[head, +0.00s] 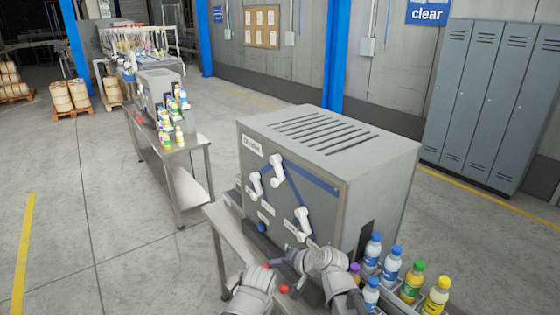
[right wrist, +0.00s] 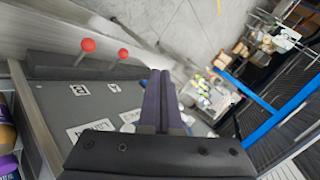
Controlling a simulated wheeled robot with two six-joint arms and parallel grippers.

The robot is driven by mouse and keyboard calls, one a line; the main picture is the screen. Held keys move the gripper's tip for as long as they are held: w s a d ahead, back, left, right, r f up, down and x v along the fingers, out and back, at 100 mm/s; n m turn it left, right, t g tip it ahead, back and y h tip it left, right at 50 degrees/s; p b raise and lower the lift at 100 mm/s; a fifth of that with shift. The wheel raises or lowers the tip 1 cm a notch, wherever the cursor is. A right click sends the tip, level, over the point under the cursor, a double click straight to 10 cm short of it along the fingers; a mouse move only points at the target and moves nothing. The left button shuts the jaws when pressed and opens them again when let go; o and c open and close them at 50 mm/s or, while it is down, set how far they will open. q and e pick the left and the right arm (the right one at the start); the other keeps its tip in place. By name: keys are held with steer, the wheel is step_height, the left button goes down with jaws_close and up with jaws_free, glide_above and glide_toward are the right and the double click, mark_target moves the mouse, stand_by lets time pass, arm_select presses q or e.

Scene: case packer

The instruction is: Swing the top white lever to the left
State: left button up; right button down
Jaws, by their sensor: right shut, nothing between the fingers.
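The top white lever (head: 278,170) is on the dark front panel of the grey machine (head: 345,155), standing nearly upright with a slight tilt. Two more white levers sit on the panel, one lower left (head: 256,186) and one lower right (head: 302,223). My right gripper (head: 274,263) is below the panel, well under the top lever and apart from it. Its dark fingers are shut and empty, also seen in the right wrist view (right wrist: 160,74). The end of my left arm (head: 252,290) shows at the bottom; its fingers cannot be made out.
Two red-knobbed sticks are close to my right gripper; their knobs (right wrist: 88,45) (right wrist: 123,53) show in the right wrist view. A blue knob (head: 262,227) is low on the panel. Several bottles (head: 413,281) stand right of the machine. Open floor (head: 110,210) lies to the left.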

steer(key=w+d+r+m+t+p, duration=0.3)
steer(key=w+r+m+p, duration=0.15)
steer(key=r, duration=0.65)
steer(key=m+t+p, duration=0.2)
steer(key=m+t, duration=0.1)
glide_toward(276, 184)
arm_select(q)
step_height(276, 184, up, 5)
steer(key=b, duration=0.4)
arm_select(e)
steer(key=x, duration=0.7)
steer(key=shift+d, duration=0.1)
arm_select(q)
steer(key=shift+f, duration=0.15)
arm_select(e)
steer(key=shift+f, duration=0.1)
